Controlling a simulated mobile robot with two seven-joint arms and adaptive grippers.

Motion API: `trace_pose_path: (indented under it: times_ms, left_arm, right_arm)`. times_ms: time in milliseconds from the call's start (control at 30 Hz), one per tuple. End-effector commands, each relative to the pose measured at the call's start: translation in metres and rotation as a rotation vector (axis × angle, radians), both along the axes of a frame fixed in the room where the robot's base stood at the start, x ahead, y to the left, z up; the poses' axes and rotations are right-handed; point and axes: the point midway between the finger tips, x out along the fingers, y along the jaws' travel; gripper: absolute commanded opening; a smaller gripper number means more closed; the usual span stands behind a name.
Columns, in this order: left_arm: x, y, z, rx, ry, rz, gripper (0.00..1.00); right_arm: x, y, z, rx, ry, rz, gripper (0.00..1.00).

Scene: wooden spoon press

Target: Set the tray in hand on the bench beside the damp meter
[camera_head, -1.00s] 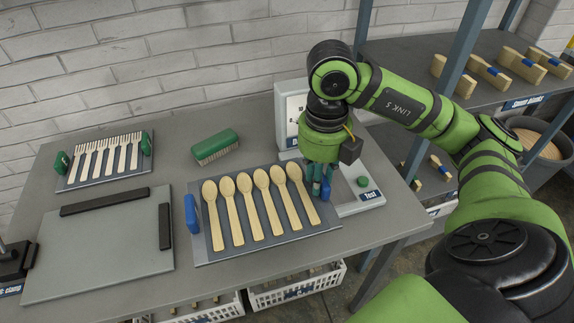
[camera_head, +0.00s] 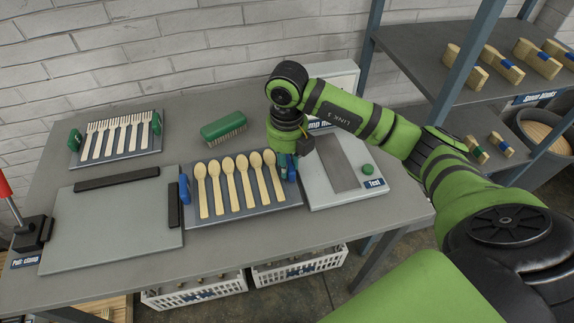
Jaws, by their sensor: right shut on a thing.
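The tray (camera_head: 262,209) is a flat grey plate with several pale wooden spoons (camera_head: 232,190) in a row and a blue handle at each end. My right gripper (camera_head: 289,172) is shut on its right-hand blue handle, partly hidden by the wrist. The tray lies level over the bench, between the grey board and the damp meter (camera_head: 313,181); I cannot tell whether it touches the bench (camera_head: 225,262). Its right edge is close beside the meter's base. The meter has a pale base, a grey plate, a green button and a "Test" label; my arm partly hides its upright panel. My left gripper is out of view.
A green brush (camera_head: 223,128) lies behind the tray. A fork tray (camera_head: 115,156) with green handles is at the back left. A grey board with black stops (camera_head: 110,228) is left of the tray, near a red-handled clamp (camera_head: 32,232). Shelves (camera_head: 430,60) stand at right.

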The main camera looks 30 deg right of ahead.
Motion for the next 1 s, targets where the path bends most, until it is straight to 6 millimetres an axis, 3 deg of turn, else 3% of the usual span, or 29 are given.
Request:
trace_pose_path:
  times_ms: [200,567,600,633,1000]
  left_arm:
    - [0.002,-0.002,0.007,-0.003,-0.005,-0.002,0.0]
    - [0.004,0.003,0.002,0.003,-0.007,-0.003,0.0]
    - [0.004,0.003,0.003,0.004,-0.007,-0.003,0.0]
    - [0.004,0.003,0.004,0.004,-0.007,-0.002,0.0]
    - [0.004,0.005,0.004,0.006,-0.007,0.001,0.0]
  right_arm:
    - [0.0,0.0,-0.022,0.001,0.0,-0.001,0.0]
    - [0.0,0.0,-0.028,0.002,-0.002,0.0,0.0]
    - [0.0,0.0,-0.026,0.001,0.0,0.0,0.43]
    - [0.0,0.0,-0.026,0.001,0.0,0.0,0.5]
    - [-0.001,-0.001,-0.025,0.0,0.0,-0.001,0.5]
